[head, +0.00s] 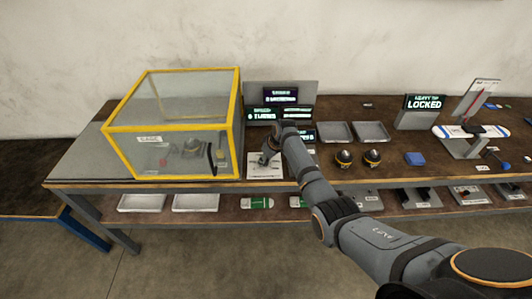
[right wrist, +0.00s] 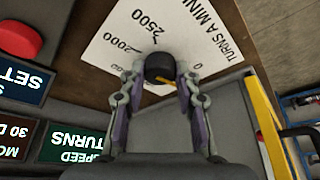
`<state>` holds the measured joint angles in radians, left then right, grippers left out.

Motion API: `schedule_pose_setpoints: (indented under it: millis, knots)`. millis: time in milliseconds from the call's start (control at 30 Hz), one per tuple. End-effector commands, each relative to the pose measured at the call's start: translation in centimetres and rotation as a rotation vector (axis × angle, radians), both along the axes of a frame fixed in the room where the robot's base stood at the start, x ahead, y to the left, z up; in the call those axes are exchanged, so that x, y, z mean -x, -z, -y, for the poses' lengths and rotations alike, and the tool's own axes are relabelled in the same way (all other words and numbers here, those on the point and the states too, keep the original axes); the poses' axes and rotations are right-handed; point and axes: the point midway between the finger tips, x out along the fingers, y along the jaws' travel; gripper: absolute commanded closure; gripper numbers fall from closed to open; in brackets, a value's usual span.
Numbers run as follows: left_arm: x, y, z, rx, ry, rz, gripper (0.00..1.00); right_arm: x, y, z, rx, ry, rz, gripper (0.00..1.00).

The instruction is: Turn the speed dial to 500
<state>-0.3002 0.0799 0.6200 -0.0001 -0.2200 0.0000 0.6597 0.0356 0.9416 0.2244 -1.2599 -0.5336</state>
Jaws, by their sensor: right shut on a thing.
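The speed dial (right wrist: 160,65) is a black round knob with a yellow pointer, on a white scale card (right wrist: 112,42) marked 2000, 2500 and "TURNS A MINUTE". Other numbers near the knob are partly hidden by my fingers. My right gripper (right wrist: 160,80) is shut on the knob, one finger on each side. In the right wrist view the pointer aims down and to the right. In the head view my right gripper (head: 268,157) is over the card (head: 265,172), and the knob is hidden there. My left gripper is not in view.
A yellow-framed clear case (head: 170,120) stands left of the dial. Dark screens (head: 280,95) stand behind it. Grey trays (head: 370,132) and two dark round parts (head: 343,157) lie to the right. A red button (right wrist: 18,38) is near the card.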

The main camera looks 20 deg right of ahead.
Motion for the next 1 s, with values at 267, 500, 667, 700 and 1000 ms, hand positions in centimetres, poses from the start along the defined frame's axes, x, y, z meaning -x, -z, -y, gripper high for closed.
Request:
schedule_pose_setpoints:
  millis: [267, 500, 667, 700, 1000]
  knots:
    - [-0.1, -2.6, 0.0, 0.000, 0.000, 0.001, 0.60, 0.0, -0.4, -0.2, -0.001, 0.212, 0.001, 0.99]
    - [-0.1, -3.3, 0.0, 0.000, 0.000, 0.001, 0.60, 0.0, -0.2, -0.3, -0.001, 0.332, 0.001, 0.99]
    - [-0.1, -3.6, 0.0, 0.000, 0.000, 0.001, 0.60, 0.0, -0.1, -0.3, -0.001, 0.377, 0.002, 0.99]
    - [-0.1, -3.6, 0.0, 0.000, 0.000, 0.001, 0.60, 0.0, -0.1, -0.3, -0.001, 0.383, 0.003, 0.99]
    - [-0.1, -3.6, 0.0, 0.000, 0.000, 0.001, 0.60, 0.0, -0.1, -0.2, 0.000, 0.399, 0.003, 0.99]
